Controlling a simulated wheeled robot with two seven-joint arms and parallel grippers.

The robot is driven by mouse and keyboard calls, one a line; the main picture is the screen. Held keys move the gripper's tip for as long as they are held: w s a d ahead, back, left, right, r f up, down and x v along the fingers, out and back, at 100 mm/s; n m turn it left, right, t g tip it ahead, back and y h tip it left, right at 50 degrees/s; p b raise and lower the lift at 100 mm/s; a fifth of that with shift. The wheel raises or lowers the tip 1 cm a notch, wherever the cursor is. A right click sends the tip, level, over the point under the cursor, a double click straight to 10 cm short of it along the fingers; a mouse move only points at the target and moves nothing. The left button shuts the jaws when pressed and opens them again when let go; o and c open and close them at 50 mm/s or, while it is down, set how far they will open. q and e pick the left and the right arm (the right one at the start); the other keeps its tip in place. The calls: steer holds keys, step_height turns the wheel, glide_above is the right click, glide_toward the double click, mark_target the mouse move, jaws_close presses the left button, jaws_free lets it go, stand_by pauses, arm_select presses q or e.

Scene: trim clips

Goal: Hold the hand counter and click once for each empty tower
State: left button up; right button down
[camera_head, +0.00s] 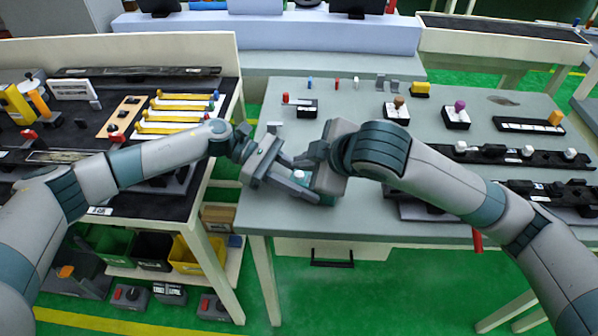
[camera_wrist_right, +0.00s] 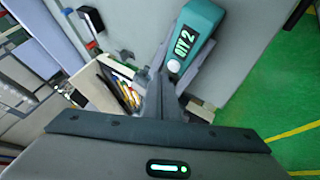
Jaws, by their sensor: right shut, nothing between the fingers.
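The hand counter is a teal device with a white round button; in the right wrist view (camera_wrist_right: 187,38) its display reads QTY 2. In the head view only its white button (camera_head: 299,175) shows clearly, between the fingers of my left gripper (camera_head: 296,184), which appears shut on it. The rest of the counter is hidden there. My right gripper (camera_head: 312,163) is shut and empty, close beside the counter; in the right wrist view its fingertips (camera_wrist_right: 160,85) are near the button (camera_wrist_right: 173,66). I cannot tell whether they touch it. I cannot make out which fixtures are the towers.
The grey table (camera_head: 285,220) lies under both grippers. Small stands with brown (camera_head: 398,102) and purple (camera_head: 459,106) knobs stand farther back. Black fixtures with white knobs (camera_head: 527,151) lie right. A black-topped bench (camera_head: 70,135) with yellow strips stands left, bins (camera_head: 185,252) below.

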steer(key=shift+f, duration=0.1)
steer(key=shift+f, duration=0.3)
steer(key=shift+f, duration=0.45)
stand_by(1.1)
steer(key=shift+r, duration=0.85)
steer(key=shift+r, duration=0.1)
steer(key=shift+r, duration=2.45)
